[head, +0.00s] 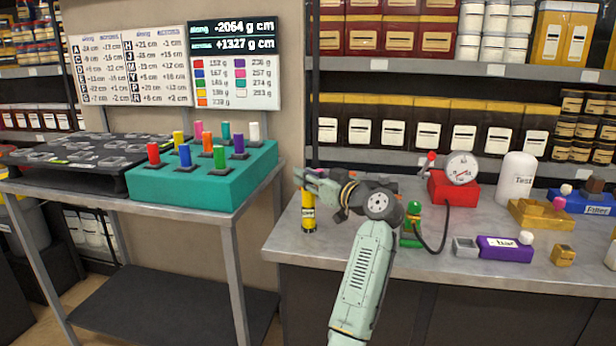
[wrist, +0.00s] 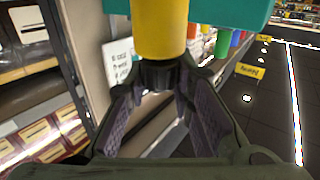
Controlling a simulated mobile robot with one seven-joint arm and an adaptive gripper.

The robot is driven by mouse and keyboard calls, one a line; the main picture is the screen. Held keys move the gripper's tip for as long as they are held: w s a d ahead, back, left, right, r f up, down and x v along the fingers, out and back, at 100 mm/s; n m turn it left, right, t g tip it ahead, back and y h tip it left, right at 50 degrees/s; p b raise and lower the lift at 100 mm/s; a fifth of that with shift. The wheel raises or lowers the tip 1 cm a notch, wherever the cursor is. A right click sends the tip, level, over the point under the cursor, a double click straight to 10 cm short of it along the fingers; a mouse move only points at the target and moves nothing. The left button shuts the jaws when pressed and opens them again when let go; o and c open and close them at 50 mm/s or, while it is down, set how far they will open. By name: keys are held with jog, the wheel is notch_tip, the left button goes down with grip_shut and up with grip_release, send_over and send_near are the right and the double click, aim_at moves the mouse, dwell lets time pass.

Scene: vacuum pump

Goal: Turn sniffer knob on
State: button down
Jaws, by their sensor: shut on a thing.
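A yellow upright cylinder (head: 308,216) with a dark label stands at the left end of the grey bench; I take it for the sniffer. My gripper (head: 307,180) reaches over its top from the right. In the wrist view, which appears upside down, the yellow body (wrist: 160,27) shows at the top and its black knob end (wrist: 161,73) sits between the fingertips. My gripper (wrist: 163,82) is shut on this black knob. The label is too small to read, and the knob's on or off position cannot be told.
On the bench stand a green figure-like part (head: 413,222), a red gauge box (head: 452,188) with a black hose, a white canister (head: 515,178) and a purple block (head: 503,249). A teal box (head: 200,190) with coloured pegs stands on the left table.

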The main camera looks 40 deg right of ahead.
jog(key=shift+f, duration=0.15)
jog(key=c, duration=1.4)
grip_release()
jog(key=shift+o, duration=0.2)
jog(key=s, duration=1.2)
jog(key=shift+d, duration=0.35)
